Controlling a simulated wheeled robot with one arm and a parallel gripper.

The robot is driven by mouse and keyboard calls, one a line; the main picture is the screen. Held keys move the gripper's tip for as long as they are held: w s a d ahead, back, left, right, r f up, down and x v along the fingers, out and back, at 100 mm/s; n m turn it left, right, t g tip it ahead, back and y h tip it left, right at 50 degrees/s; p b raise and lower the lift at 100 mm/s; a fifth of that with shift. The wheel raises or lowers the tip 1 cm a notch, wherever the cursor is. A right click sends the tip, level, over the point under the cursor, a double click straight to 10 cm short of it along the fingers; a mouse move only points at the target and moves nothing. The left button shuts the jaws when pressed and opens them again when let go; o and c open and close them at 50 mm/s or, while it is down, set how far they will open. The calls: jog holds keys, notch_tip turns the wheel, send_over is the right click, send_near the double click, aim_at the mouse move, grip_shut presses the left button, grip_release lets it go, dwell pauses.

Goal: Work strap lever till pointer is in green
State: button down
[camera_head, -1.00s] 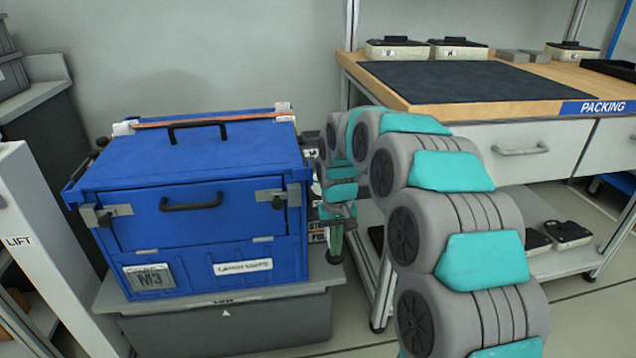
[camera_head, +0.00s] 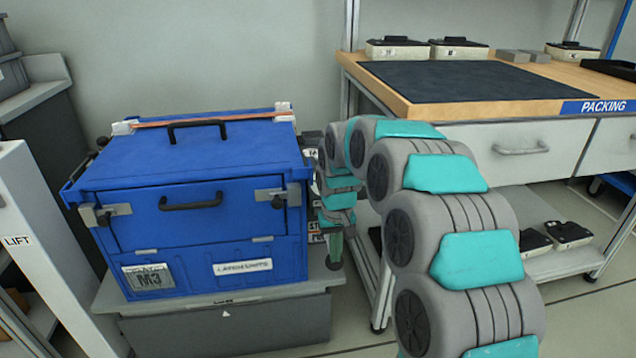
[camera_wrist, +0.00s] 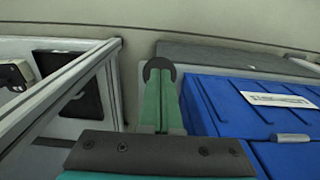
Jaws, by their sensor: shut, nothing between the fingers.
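The blue crate (camera_head: 200,258) stands on a grey base, with an orange strap (camera_head: 210,118) across the back of its lid. It also shows at the right in the wrist view (camera_wrist: 205,115). My gripper (camera_wrist: 161,72) is shut and empty, its green fingers together beside the crate, with a dark round shape at their tips. In the head view my gripper (camera_head: 334,260) points down just right of the crate. My arm hides most of that side. I cannot make out the strap lever, the pointer or a green zone.
The packing bench (camera_head: 480,85) stands right of my arm, its frame close to my gripper. Small cases (camera_head: 568,233) lie on its lower shelf. A white post marked LIFT (camera_head: 40,250) stands left of the crate. The grey base (camera_head: 225,322) juts out below the crate.

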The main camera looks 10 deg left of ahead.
notch_tip(320, 180, up, 9)
jog(key=w+p, duration=0.1)
jog(key=p, duration=0.2)
jog(key=shift+a+r, duration=0.15)
jog(key=shift+f, duration=0.2)
dwell(0.5)
jog(key=shift+s+f+b, duration=0.15)
jog(key=shift+f+b, duration=0.1)
jog(key=shift+f, duration=0.45)
jog(key=shift+s+f+b, duration=0.1)
jog(key=shift+f+b, duration=0.15)
jog(key=shift+f, duration=0.4)
jog(key=shift+s+f, duration=0.1)
jog(key=shift+f, duration=0.6)
jog(key=shift+f+b, duration=0.15)
jog(key=shift+b, duration=0.15)
